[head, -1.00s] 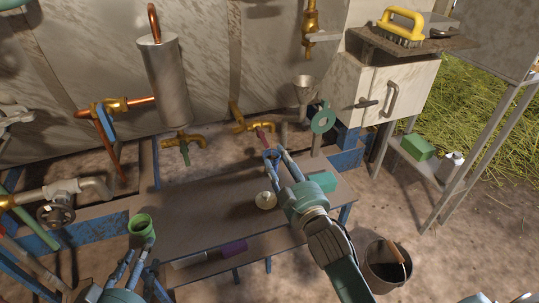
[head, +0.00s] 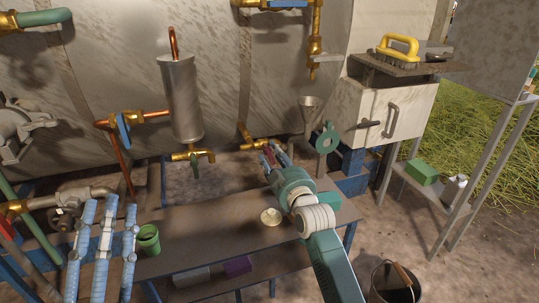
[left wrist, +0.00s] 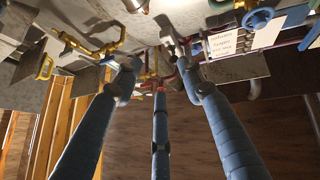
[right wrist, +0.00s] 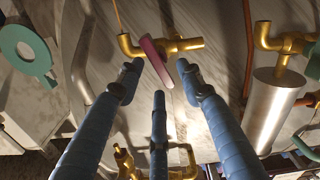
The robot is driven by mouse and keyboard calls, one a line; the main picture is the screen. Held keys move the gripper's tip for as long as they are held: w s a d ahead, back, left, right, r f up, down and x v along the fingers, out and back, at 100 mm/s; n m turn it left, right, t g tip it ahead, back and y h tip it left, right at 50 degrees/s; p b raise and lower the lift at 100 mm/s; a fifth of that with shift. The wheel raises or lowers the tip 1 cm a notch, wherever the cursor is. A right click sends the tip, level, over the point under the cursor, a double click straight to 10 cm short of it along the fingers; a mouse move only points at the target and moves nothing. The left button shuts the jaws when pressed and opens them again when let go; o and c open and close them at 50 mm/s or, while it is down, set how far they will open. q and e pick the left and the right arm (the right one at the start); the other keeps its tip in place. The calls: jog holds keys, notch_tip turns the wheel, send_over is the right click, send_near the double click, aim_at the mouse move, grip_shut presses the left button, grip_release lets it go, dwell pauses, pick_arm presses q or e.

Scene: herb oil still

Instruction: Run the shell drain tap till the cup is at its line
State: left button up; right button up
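A brass tap (head: 255,144) with a red lever juts from the tank wall; it shows close in the right wrist view (right wrist: 183,45). My right gripper (head: 272,153) is at this tap, its fingers apart on either side of the red lever (right wrist: 154,58), not visibly pressing on it. Another brass tap (head: 188,156), with a green lever, hangs below the steel cylinder (head: 180,98). A green cup (head: 149,241) stands upright on the bench's left end; its line and contents cannot be made out. My left gripper (head: 104,203) is open and empty, left of the cup. No flow is visible.
The bench (head: 215,215) carries a small cream round item (head: 270,216). A funnel (head: 308,106) and teal ring (head: 327,138) stand right of the red-lever tap. A valve with pipes (head: 75,200) lies behind my left gripper. A bucket (head: 392,284) is on the ground.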

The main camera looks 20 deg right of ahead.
aim_at(269, 151)
jog(key=w, duration=0.3)
jog(key=shift+w+a+b, duration=0.1)
jog(key=shift+b, duration=0.3)
pick_arm(q)
jog(key=s+r+t+h, duration=0.1)
jog(key=s+r+t, duration=0.1)
jog(key=s+r, duration=0.2)
jog(key=shift+a+r+t, duration=0.2)
jog(key=shift+a+t, duration=0.1)
jog(key=shift+t, duration=0.1)
jog(key=shift+s, duration=0.1)
pick_arm(e)
jog(key=shift+c, duration=0.5)
grip_shut()
